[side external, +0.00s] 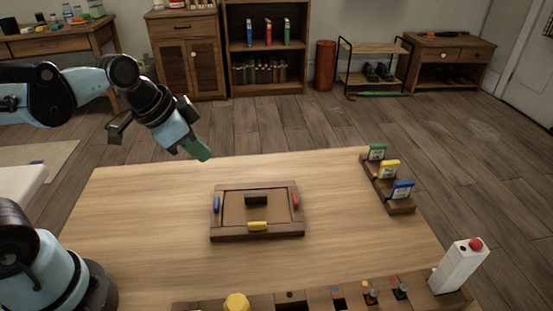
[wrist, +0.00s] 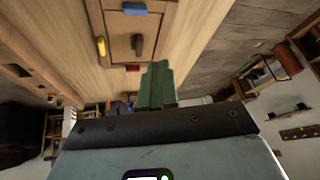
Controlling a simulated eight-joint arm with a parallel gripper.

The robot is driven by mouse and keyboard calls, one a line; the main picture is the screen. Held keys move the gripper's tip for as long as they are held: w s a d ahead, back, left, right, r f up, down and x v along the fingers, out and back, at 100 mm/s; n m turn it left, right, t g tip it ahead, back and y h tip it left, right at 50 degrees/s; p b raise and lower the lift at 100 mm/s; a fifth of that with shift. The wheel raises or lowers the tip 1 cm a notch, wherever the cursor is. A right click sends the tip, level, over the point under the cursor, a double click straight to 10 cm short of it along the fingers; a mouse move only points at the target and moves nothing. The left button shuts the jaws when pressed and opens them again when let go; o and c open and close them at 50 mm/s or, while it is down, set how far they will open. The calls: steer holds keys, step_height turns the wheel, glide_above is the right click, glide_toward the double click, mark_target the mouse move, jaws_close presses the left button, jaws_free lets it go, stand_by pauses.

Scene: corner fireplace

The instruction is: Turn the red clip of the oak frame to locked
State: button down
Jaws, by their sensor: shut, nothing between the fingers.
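The oak frame (side external: 230,236) lies flat on the table, with a brown panel and a dark central block (side external: 256,199). The red clip (side external: 294,200) is on its right side, lengthwise along the rail. It also shows in the wrist view (wrist: 132,68), just left of my fingers. A blue clip (side external: 216,204) is on the left side and a yellow clip (side external: 257,226) on the front side. My gripper (side external: 200,150), with green fingers, is shut and empty. It hangs above the table's back left part, apart from the frame. In the wrist view its fingers (wrist: 157,85) are together.
A wooden rack (side external: 401,205) with green, yellow and blue tagged pieces stands at the table's right. A white block with a red button (side external: 458,267) is at the front right. A slotted wooden strip (side external: 320,300) runs along the front edge. The table around the frame is clear.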

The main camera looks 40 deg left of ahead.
steer(key=w+d+m+g+h, duration=0.25)
steer(key=w+m, duration=0.25)
steer(key=m, duration=0.4)
steer(key=m+g+h, duration=0.3)
steer(key=m+h, duration=0.1)
steer(key=m, duration=0.8)
glide_toward(295, 200)
steer(key=shift+t+y, duration=0.25)
steer(key=shift+t, duration=0.1)
steer(key=d+f, duration=0.1)
steer(key=f, duration=0.1)
steer(key=s+d+f, duration=0.1)
steer(key=f, duration=0.1)
steer(key=d+f, duration=0.1)
steer(key=f, duration=0.1)
steer(key=shift+s+d+f, duration=0.1)
steer(key=shift+s+d, duration=0.15)
steer(key=shift+d, duration=0.05)
